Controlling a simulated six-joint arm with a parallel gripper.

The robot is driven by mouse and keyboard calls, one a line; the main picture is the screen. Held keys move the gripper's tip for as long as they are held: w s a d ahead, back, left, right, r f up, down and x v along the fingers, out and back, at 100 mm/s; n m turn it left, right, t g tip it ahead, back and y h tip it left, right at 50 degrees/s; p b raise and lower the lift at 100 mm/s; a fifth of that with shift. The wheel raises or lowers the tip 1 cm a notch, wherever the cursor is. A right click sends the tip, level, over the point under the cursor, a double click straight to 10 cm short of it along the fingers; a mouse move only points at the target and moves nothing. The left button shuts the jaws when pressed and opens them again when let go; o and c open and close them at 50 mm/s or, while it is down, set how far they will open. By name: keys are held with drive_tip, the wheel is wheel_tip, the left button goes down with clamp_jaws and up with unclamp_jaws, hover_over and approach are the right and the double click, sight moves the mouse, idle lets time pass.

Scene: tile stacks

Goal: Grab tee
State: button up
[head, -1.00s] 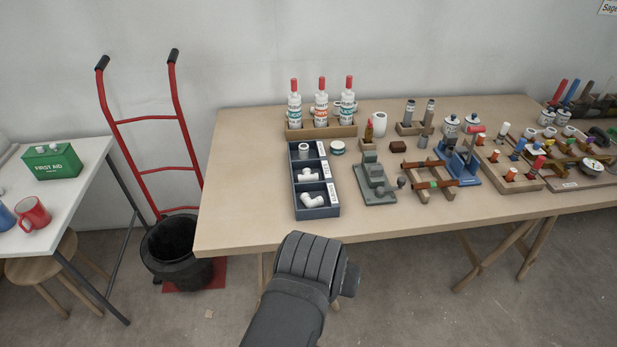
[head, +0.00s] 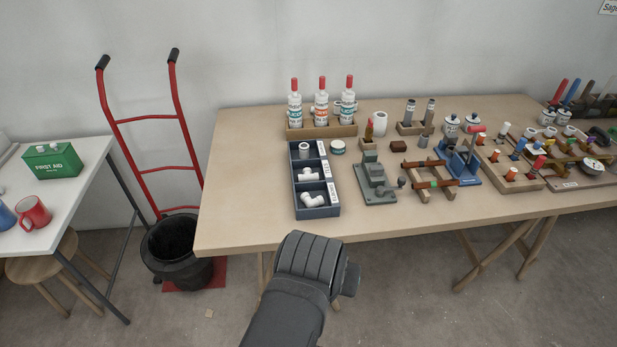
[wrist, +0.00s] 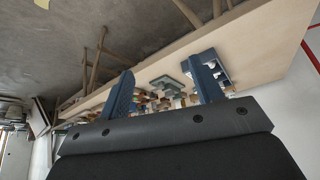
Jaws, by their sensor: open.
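A dark blue-grey tray (head: 317,212) with three compartments stands near the left front of the wooden table. A white pipe fitting that looks like the tee (head: 308,175) lies in the middle compartment. A white elbow-like fitting (head: 312,199) lies in the front compartment, and a short ring-like fitting (head: 304,149) is in the back one. My gripper (wrist: 165,66) is open and empty, its two blue fingers apart in the wrist view. The tray also shows there, partly behind the right finger, and its fittings are too small to tell apart. The head view shows my arm in front of the table, fingers hidden.
Several bottles (head: 321,103) stand in a wooden rack behind the tray. A grey-green fixture (head: 377,187) is close to its right, with wooden cradles (head: 432,187) and a blue stand (head: 461,163) beyond. The table left of the tray is clear.

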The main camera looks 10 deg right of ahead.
drive_tip(key=w+r+n+g+y, duration=0.2)
drive_tip(key=w+r+n+y, duration=0.2)
drive_tip(key=w+r+n, duration=0.45)
drive_tip(key=w+d+f+n+g+h, duration=0.15)
drive_tip(key=w+n, duration=0.25)
drive_tip(key=w, duration=0.9)
drive_tip(key=w+f+n+g+h, duration=0.2)
drive_tip(key=w+n, duration=0.3)
drive_tip(key=w, duration=0.8)
drive_tip(key=w+a+f+n+h, duration=0.1)
drive_tip(key=w+a+f+n, duration=0.25)
drive_tip(key=w, duration=0.35)
drive_tip(key=w+a+f+n+h, duration=0.2)
drive_tip(key=w+a+f, duration=0.15)
drive_tip(key=w, duration=0.25)
hover_over(308, 174)
drive_tip(key=w+a, duration=0.1)
drive_tip(key=a, duration=0.2)
drive_tip(key=shift+t, duration=0.25)
wheel_tip(308, 174, down, 11)
drive_tip(key=shift+d+r, duration=0.1)
drive_tip(key=shift+x, duration=2.75)
drive_tip(key=shift+s, duration=0.15)
drive_tip(key=c, duration=0.7)
